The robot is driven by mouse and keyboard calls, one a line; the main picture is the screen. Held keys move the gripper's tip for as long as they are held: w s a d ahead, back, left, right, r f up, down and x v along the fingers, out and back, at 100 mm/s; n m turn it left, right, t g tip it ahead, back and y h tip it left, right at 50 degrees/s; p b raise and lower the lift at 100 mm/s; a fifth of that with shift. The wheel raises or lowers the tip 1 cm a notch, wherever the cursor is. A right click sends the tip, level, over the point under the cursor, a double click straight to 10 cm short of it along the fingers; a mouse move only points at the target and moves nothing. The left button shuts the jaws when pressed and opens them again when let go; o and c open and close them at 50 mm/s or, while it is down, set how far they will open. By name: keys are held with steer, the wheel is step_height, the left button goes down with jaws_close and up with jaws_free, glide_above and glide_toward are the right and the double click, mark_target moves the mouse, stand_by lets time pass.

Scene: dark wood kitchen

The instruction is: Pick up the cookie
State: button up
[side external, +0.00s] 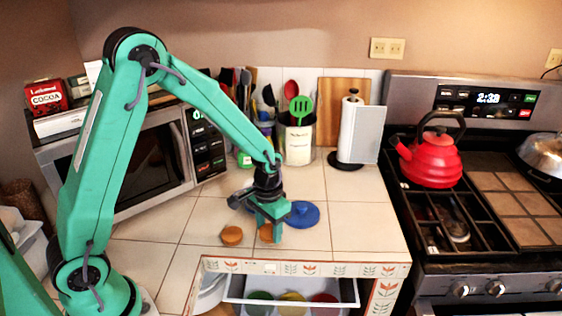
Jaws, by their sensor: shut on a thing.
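My gripper (268,236) points down at the tiled counter, near its front edge. It is shut on a round orange-brown cookie (264,236), which is partly hidden behind the fingers. The cookie is at or very near the counter surface; I cannot tell whether it touches. A second orange-brown cookie-like piece (231,235) lies on the counter just left of my gripper. A blue round lid or dish (304,214) lies close to the right, partly behind my gripper.
An open drawer (345,292) with green, yellow and red round items juts out below the counter edge. A microwave (130,165), utensil crock (299,145) and paper towel holder (357,135) stand behind. A stove with a red kettle (432,163) is right. The counter's right side is clear.

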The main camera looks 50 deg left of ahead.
steer(key=shift+s+d+r, duration=0.1)
steer(key=shift+d+r, duration=0.1)
steer(key=shift+r, duration=0.45)
steer(key=shift+s+d+r, duration=0.1)
steer(key=shift+d+r, duration=0.05)
steer(key=shift+r, duration=0.45)
steer(key=s+d+r, duration=0.6)
steer(key=d, duration=0.3)
steer(key=shift+r, duration=0.2)
steer(key=shift+w, duration=0.15)
steer(key=w+a+n, duration=0.2)
steer(key=w+a, duration=0.2)
steer(key=a, duration=0.3)
steer(key=w+a+r+n, duration=0.1)
steer(key=w+a+n, duration=0.1)
steer(key=w+a, duration=0.3)
steer(key=w+a+r+n, duration=0.1)
steer(key=w+a, duration=0.3)
steer(key=a, duration=0.6)
steer(key=shift+w+a+n, duration=0.25)
steer(key=shift+a+n, duration=0.1)
steer(key=shift+n, duration=0.15)
steer(key=shift+f, duration=2.7)
